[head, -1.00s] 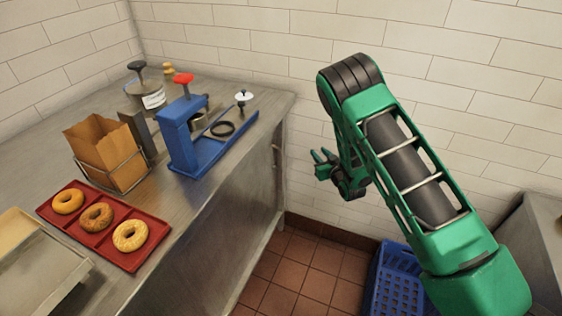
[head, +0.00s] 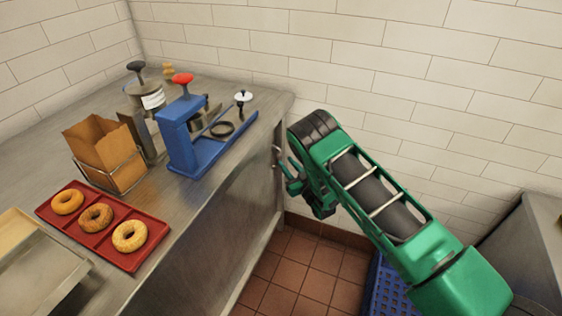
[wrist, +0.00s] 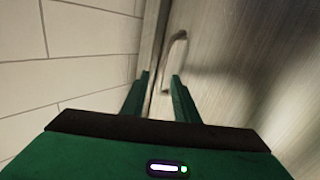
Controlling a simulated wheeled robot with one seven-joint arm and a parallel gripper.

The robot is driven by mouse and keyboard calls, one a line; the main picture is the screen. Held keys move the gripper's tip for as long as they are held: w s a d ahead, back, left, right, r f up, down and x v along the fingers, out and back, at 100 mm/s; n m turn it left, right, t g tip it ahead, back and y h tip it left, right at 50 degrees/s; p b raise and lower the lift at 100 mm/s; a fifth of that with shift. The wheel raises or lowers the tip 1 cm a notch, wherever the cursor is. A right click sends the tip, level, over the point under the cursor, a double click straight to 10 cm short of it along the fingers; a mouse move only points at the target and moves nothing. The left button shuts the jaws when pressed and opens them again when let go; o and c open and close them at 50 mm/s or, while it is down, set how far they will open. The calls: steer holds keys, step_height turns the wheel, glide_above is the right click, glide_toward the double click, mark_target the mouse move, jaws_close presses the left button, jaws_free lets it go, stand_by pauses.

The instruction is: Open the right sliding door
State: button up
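The metal cabinet front under the counter (head: 238,208) shows in the head view, and its brushed metal door face (wrist: 245,50) fills the right of the wrist view. A pale curved handle (wrist: 174,62) stands on that face close to the door's edge. In the head view the handle (head: 276,153) is small, near the cabinet's far end. My gripper (wrist: 161,82) is open, its two green fingers apart with the handle just ahead of them. I cannot tell whether they touch it. In the head view my gripper (head: 286,172) is beside the cabinet's far end.
On the counter stand a red tray (head: 82,236) with bagels, a paper bag (head: 104,153) in a wire holder and a blue press (head: 182,150). A blue crate (head: 385,290) sits on the floor partly behind my arm. A tiled wall (head: 450,80) is behind.

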steer(key=shift+x, duration=1.9)
steer(key=shift+c, duration=0.6)
steer(key=c, duration=0.6)
jaws_close()
steer(key=shift+w+d, duration=0.1)
steer(key=shift+d, duration=0.2)
